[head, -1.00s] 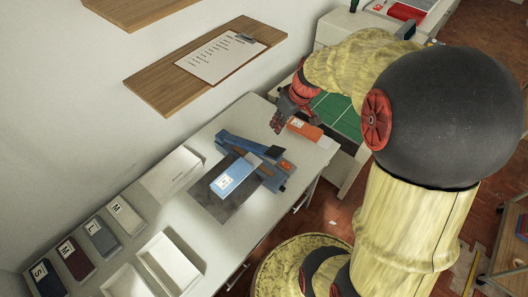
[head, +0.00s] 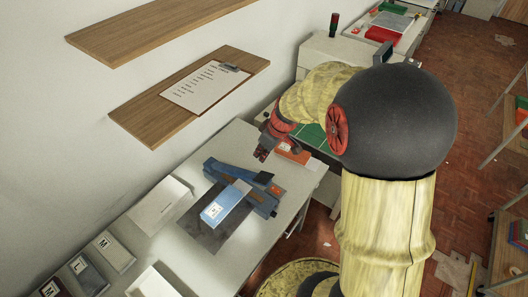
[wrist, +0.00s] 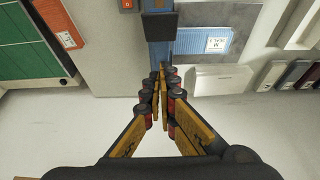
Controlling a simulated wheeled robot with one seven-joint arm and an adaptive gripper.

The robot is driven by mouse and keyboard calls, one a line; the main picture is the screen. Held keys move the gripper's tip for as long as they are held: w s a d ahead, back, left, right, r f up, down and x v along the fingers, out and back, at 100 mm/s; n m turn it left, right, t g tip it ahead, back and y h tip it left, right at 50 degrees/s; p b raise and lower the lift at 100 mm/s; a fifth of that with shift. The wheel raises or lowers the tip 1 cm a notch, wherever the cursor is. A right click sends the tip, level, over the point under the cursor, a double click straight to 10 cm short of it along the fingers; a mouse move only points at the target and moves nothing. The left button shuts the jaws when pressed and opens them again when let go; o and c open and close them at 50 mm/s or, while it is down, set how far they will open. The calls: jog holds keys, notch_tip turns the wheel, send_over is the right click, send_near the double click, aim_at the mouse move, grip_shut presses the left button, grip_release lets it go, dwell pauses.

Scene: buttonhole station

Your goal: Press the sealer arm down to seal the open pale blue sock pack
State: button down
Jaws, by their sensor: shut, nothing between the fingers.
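The blue sealer (head: 232,172) stands on the table, its long arm ending in a dark handle pad (head: 263,177). The arm looks raised over the base. The pale blue sock pack (head: 226,203) with a white label lies at the sealer, its inner end partly hidden by the arm. My gripper (head: 262,156) is shut and empty, just beyond the handle pad and apart from it in the head view. In the wrist view, the closed fingers (wrist: 163,78) point toward the sealer, with the handle pad (wrist: 160,26) ahead and the pale blue pack (wrist: 212,42) to the right.
An orange pack (head: 293,152) lies right of my gripper near a green mat (head: 312,136). A grey mat (head: 205,232) lies under the pack. White bins (head: 160,203) and labelled size boxes (head: 113,250) stand left. A wooden shelf with a clipboard (head: 206,88) hangs above.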

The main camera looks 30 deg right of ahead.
send_over(261, 175)
jog(key=w, duration=0.1)
jog(key=f, duration=0.5)
jog(key=shift+a, duration=0.4)
jog(key=shift+s+d+f, duration=0.1)
jog(key=shift+s+f, duration=0.1)
jog(key=shift+f, duration=0.4)
jog(key=shift+s+d+f, duration=0.15)
jog(key=shift+s+f, duration=0.1)
jog(key=shift+f, duration=0.4)
jog(key=shift+s+d+f, duration=0.1)
jog(key=shift+s+f, duration=0.1)
jog(key=shift+f, duration=0.4)
jog(key=shift+f, duration=0.1)
